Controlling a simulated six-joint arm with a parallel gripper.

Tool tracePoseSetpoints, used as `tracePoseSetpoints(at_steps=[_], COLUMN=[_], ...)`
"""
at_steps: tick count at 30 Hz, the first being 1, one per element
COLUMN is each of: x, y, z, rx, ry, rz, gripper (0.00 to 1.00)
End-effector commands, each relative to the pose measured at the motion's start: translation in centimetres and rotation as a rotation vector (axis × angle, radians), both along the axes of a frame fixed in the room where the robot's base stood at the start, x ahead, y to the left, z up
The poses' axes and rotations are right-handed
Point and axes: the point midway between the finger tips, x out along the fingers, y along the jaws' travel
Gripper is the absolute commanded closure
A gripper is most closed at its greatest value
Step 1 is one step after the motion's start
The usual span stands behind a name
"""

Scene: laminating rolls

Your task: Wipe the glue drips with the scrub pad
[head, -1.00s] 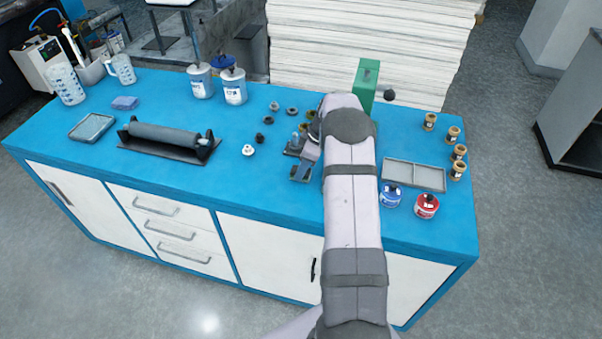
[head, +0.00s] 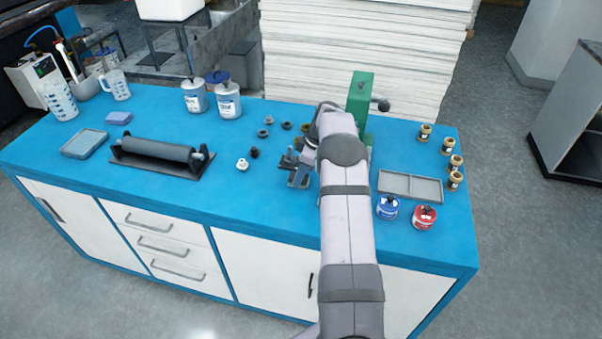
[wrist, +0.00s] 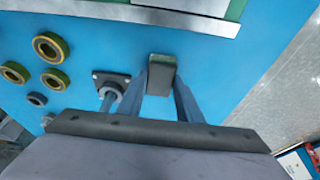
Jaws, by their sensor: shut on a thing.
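My gripper (wrist: 161,88) is shut on a small dark grey block with a green edge, which looks like the scrub pad (wrist: 159,68). In the wrist view the pad sits between the two fingertips, over the blue bench top (wrist: 225,65). In the head view my gripper (head: 300,177) is low over the middle of the bench, partly hidden behind my arm. The pad cannot be made out there. I cannot make out any glue drips in either view.
A small post on a square base (wrist: 110,88) stands just left of the fingers. Several rings (wrist: 50,47) lie farther left. A green block-shaped fixture (head: 360,92) stands behind my arm.

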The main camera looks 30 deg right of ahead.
Motion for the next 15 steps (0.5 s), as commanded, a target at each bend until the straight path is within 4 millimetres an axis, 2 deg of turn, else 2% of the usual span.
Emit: tracePoseSetpoints(at_steps=[15], x=[-3.1], y=[3.2], z=[-0.2], rx=[0.003], ry=[0.006], rz=[0.003], gripper=[0.89])
